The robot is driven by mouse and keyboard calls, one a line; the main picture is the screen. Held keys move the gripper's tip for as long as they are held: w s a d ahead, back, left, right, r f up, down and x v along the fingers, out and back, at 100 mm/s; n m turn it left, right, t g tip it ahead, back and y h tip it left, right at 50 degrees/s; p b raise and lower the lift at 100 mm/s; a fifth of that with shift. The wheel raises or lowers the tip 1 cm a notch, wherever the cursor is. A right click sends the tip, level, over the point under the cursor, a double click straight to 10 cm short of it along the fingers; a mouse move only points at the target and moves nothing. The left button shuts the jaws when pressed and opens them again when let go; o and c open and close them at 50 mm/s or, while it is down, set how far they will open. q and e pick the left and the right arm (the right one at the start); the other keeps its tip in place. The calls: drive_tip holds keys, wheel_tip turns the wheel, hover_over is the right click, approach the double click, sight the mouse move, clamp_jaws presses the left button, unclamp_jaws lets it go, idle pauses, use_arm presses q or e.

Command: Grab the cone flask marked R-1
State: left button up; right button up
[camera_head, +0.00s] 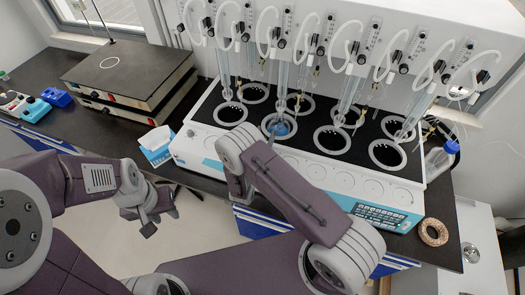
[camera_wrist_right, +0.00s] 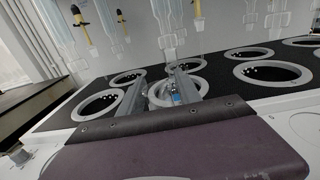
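A small clear flask with a blue label or contents (camera_head: 281,127) stands in a ring-edged well of the white distiller (camera_head: 190,150), left of its middle. Its marking is too small to read. The flask also shows in the right wrist view (camera_wrist_right: 176,97). My right gripper (camera_wrist_right: 160,84) reaches over the distiller with its two fingers spread apart. The flask lies between and just beyond the fingers; contact cannot be made out. In the head view my wrist hides most of this gripper. My left gripper (camera_head: 158,220) hangs empty and open in front of the bench.
Glass tubes and white hoses (camera_head: 345,95) hang over the several wells. A dark hotplate unit (camera_head: 130,70) and a blue-white box (camera_head: 156,147) stand left of the distiller. A clear bottle with a blue cap (camera_head: 440,155) and a brown ring (camera_head: 433,232) are at the right.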

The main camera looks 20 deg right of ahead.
drive_tip(key=shift+s+a, duration=0.1)
clamp_jaws()
idle(1.1)
